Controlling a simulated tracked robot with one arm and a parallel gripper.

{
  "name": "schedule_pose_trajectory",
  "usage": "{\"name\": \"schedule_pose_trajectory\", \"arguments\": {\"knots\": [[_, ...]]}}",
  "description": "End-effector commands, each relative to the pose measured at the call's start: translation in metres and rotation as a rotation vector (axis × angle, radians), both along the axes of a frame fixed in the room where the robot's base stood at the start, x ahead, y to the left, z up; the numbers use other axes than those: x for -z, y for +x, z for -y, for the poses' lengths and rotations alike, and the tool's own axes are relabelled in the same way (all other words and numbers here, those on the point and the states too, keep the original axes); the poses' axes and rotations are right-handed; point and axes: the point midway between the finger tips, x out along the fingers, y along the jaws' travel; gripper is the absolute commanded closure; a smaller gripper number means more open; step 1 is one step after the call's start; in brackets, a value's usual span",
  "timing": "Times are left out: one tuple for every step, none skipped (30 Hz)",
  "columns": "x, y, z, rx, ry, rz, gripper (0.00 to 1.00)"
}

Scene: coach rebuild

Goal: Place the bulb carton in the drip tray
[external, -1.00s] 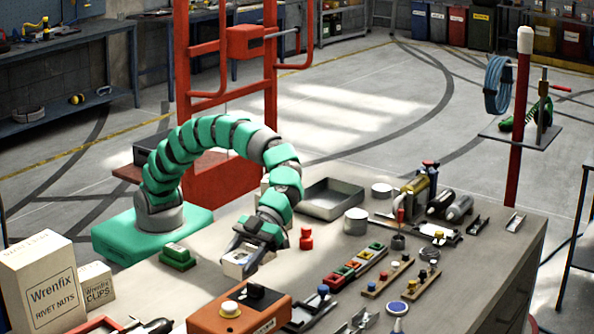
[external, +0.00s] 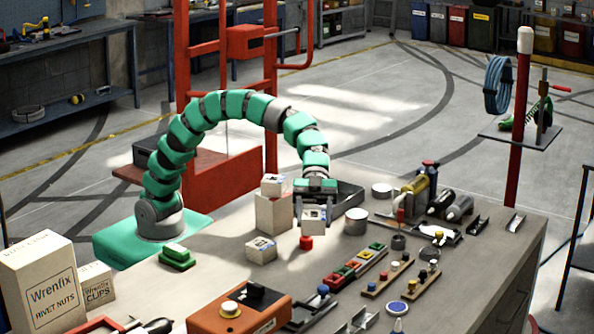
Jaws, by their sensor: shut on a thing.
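My gripper (external: 315,205) points down and is shut on a small white carton (external: 314,221) with a label, taken to be the bulb carton. The carton looks held above the bench, in front of the grey drip tray (external: 347,207).
A similar small carton (external: 261,250) lies on the bench to the left. A tall pale box (external: 274,213) with another small carton (external: 275,185) on top stands close left of my gripper.

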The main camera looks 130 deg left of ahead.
Motion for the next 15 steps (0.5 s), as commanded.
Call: {"name": "schedule_pose_trajectory", "arguments": {"knots": [[0.001, -0.003, -0.026, -0.059, -0.002, -0.001, 0.68], [0.0, -0.004, -0.04, -0.093, -0.001, 0.001, 0.68], [0.0, -0.007, -0.058, -0.137, -0.003, 0.001, 0.68], [0.001, -0.01, -0.072, -0.17, -0.004, -0.002, 0.68], [0.001, -0.013, -0.085, -0.204, -0.004, -0.003, 0.68], [0.001, -0.017, -0.104, -0.251, -0.005, -0.001, 0.68], [0.001, -0.021, -0.118, -0.284, -0.005, -0.001, 0.68], [0.001, -0.026, -0.13, -0.316, -0.007, -0.003, 0.68], [0.003, -0.032, -0.148, -0.362, -0.006, -0.005, 0.68], [0.004, -0.037, -0.161, -0.398, -0.005, -0.004, 0.68], [0.004, -0.042, -0.173, -0.429, -0.005, -0.004, 0.68], [0.005, -0.051, -0.189, -0.472, -0.004, -0.003, 0.68], [0.006, -0.057, -0.201, -0.506, -0.004, -0.004, 0.68], [0.007, -0.063, -0.213, -0.539, -0.004, -0.005, 0.68], [0.009, -0.072, -0.228, -0.581, -0.005, -0.006, 0.68]]}}
